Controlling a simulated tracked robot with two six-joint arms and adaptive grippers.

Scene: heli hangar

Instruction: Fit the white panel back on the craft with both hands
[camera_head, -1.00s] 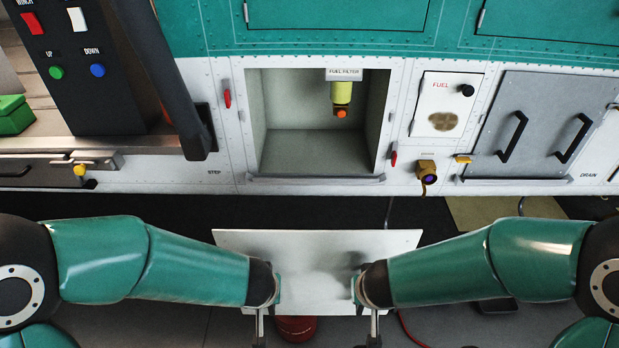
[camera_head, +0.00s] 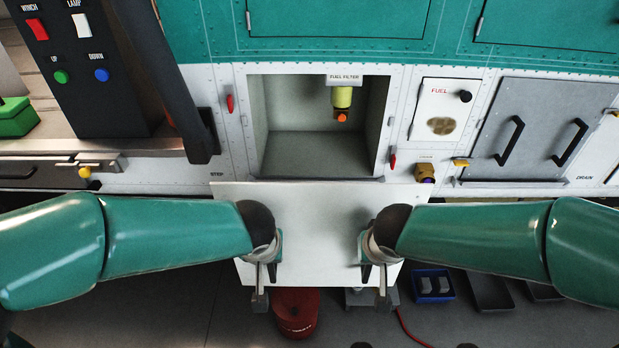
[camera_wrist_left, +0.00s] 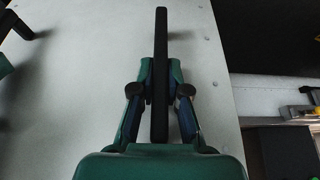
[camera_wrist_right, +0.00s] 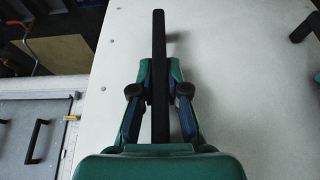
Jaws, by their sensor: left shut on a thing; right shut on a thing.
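The white panel (camera_head: 320,235) is in front of the craft, its far edge just below the open bay (camera_head: 318,155) in the head view. I cannot tell whether it touches the craft. My left gripper (camera_head: 265,268) is shut on the panel's left black handle, which shows in the left wrist view (camera_wrist_left: 161,50). My right gripper (camera_head: 377,268) is shut on the right black handle, seen in the right wrist view (camera_wrist_right: 158,50). The bay is uncovered, with a yellow-green fuel filter (camera_head: 342,97) inside. Red latches sit left (camera_head: 230,104) and right (camera_head: 393,160) of the opening.
A dark switch box (camera_head: 85,75) and a green box (camera_head: 17,117) stand at the left. A brass fitting (camera_head: 425,172) juts out right of the bay. A grey door (camera_head: 520,125) is further right. A red canister (camera_head: 296,312) and a blue bin (camera_head: 432,286) are on the floor.

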